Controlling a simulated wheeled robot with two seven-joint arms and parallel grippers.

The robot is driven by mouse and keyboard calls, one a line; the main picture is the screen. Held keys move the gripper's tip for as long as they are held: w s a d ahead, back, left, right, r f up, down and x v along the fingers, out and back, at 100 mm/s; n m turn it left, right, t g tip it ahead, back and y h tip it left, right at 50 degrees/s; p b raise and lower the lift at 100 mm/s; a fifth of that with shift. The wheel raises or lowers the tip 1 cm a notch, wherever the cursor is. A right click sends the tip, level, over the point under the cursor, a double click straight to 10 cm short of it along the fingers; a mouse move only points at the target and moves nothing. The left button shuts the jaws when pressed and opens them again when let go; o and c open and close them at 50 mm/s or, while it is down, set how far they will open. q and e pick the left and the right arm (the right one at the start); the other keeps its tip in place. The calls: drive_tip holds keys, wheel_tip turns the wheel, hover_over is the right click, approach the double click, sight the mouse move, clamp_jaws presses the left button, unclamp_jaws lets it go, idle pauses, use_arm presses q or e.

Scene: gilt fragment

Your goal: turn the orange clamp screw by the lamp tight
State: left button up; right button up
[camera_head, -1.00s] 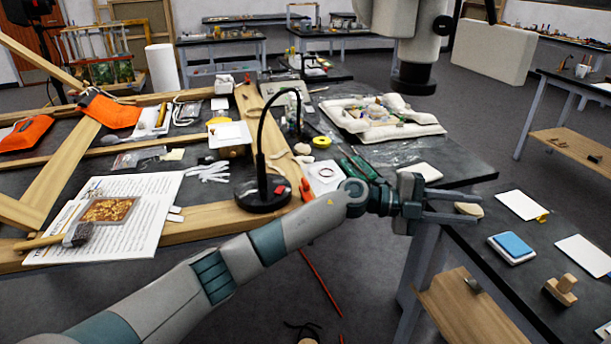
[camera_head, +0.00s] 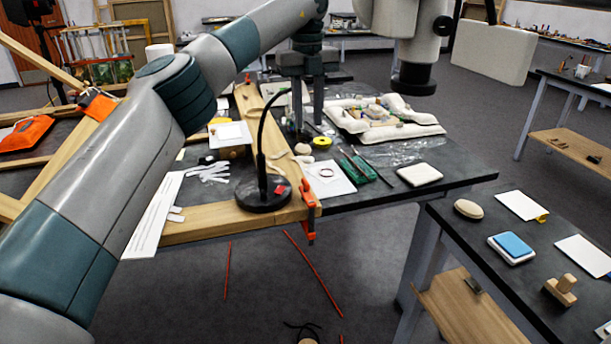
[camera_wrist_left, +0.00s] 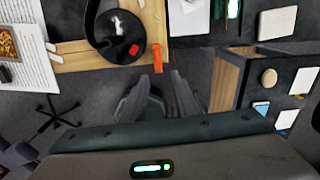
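The orange clamp (camera_head: 308,212) grips the front edge of the wooden frame, just right of the lamp's round black base (camera_head: 262,195). In the left wrist view the clamp shows as a small orange piece (camera_wrist_left: 158,52) beside the lamp base (camera_wrist_left: 118,32). Its screw cannot be made out clearly. My left gripper (camera_head: 308,122) points down, above and behind the clamp in the head view, with its two fingers apart and nothing between them. In the wrist view its fingertips (camera_wrist_left: 159,78) lie just below the clamp in the picture. My right gripper is not in view.
The lamp's thin black neck (camera_head: 262,125) rises close to my left gripper. The wooden frame (camera_head: 200,224), a green-handled tool (camera_head: 358,167) and a white pad (camera_head: 420,174) are on the table. A second table (camera_head: 470,238) stands at right. The floor in front is mostly clear.

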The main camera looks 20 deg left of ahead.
sight(305, 181)
use_arm(q)
drive_tip(key=shift+a+r, duration=0.2)
drive_tip(key=shift+a, duration=0.15)
drive_tip(key=shift+f, duration=0.15)
